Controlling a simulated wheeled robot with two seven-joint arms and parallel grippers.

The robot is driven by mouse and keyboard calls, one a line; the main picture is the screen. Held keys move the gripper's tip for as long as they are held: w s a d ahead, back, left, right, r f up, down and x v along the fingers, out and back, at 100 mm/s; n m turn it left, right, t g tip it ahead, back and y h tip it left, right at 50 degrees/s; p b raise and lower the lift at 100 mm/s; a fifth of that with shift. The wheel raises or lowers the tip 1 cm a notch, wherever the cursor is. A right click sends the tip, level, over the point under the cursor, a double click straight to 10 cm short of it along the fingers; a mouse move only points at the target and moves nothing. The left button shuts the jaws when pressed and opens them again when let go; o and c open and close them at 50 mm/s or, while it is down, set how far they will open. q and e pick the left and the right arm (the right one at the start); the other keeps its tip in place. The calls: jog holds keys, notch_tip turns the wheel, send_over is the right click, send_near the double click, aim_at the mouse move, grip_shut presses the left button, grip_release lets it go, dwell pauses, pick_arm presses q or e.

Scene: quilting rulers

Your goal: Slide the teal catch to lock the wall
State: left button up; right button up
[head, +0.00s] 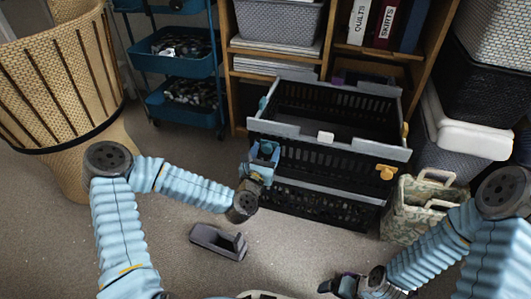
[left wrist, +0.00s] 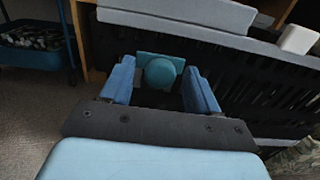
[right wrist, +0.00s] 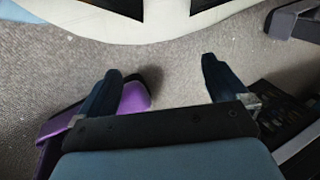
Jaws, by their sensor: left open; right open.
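The black slatted crate (head: 330,157) with a grey rim stands on the floor in front of the shelves. The teal catch (left wrist: 162,72), a round knob on a flat plate, sits on the crate's front wall at its left end. My left gripper (left wrist: 162,88) is open, with one blue finger on each side of the knob; I cannot tell whether they touch it. In the head view the left gripper (head: 264,152) mostly hides this catch. My right gripper (right wrist: 160,78) is open and empty, low over the carpet, far from the crate.
Yellow catches (head: 386,172) sit at the crate's right end. A patterned bag (head: 418,208) stands right beside it. A dark grey holder (head: 218,241) lies on the carpet. A purple object (right wrist: 134,97) is under the right gripper's left finger. A blue cart (head: 186,105) stands behind left.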

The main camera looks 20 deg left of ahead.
pick_arm(q)
grip_shut()
jog(key=shift+a, duration=1.6)
grip_release()
jog(key=s+p, duration=0.9)
jog(key=s, duration=0.4)
jog(key=shift+s+a, duration=0.25)
jog(key=shift+s, duration=0.1)
